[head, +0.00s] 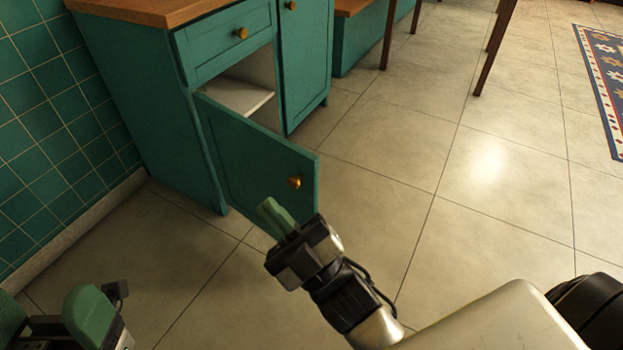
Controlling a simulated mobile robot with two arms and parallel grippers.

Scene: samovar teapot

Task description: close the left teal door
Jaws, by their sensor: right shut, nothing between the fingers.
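The left teal door (250,165) of the cabinet stands open, swung out toward me on its left-side hinge, with a brass knob (294,183) near its free edge. Behind it the opening shows a pale inner shelf (245,97). My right gripper (272,212) is shut and empty, its green fingers in front of the door's lower part, below and left of the knob. I cannot tell whether the fingers touch the door. My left gripper (92,318) shows only in part at the bottom left corner, away from the door; its jaw state is unclear.
The teal cabinet (135,100) has a drawer (228,42) above the opening and a shut right door (305,65). A green tiled wall (50,130) is at left. Dark table legs (495,45) and a blue rug (605,80) are farther right. The tiled floor between is clear.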

